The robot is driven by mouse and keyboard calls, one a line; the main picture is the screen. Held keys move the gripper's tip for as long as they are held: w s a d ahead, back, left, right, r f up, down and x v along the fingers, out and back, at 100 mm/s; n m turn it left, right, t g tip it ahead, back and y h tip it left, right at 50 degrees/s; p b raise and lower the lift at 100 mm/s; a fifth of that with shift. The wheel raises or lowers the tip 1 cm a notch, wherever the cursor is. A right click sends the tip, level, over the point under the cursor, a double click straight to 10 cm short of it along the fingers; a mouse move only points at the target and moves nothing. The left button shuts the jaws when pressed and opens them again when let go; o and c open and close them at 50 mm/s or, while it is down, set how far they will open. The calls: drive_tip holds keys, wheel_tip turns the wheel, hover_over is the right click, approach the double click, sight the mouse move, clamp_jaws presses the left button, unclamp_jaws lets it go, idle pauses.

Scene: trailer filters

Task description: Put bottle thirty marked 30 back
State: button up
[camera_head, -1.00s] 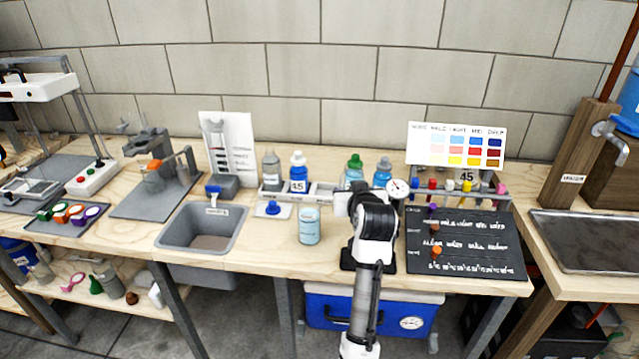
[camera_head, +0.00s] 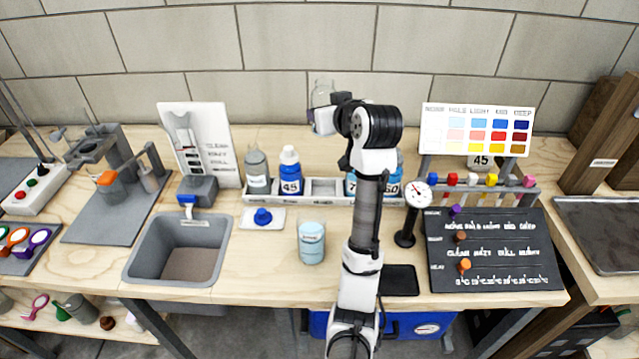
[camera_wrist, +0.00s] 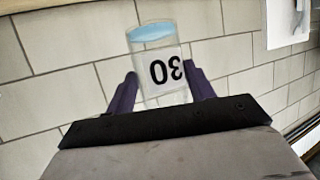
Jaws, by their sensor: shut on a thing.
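My gripper (camera_wrist: 158,85) is shut on the bottle marked 30 (camera_wrist: 157,62), one finger on each side of it. In the wrist view the bottle is clear, with a pale blue band at its far end, and its white label reads 30 upside down. In the head view the bottle (camera_head: 322,95) is raised in front of the block wall, above the bottle rack, partly hidden by my gripper. The grey rack (camera_head: 275,201) stands on the bench. It shows empty slots (camera_head: 320,188) between the blue bottle 45 (camera_head: 290,172) and the bottles behind my arm.
A grey bottle (camera_head: 257,170) stands at the rack's left end. A pale blue jar (camera_head: 311,243) stands in front of the rack. A dial gauge (camera_head: 418,196) stands right of my arm, beside the blackboard (camera_head: 495,250). A grey basin (camera_head: 180,250) is at left.

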wheel_tip(320, 180, down, 20)
drive_tip(key=p, duration=0.3)
drive_tip(key=shift+r, duration=0.2)
drive_tip(key=shift+f, duration=0.15)
drive_tip(key=o, duration=1)
drive_tip(key=b+v, duration=0.3)
drive_tip(key=v, duration=0.9)
drive_tip(key=shift+s, duration=0.1)
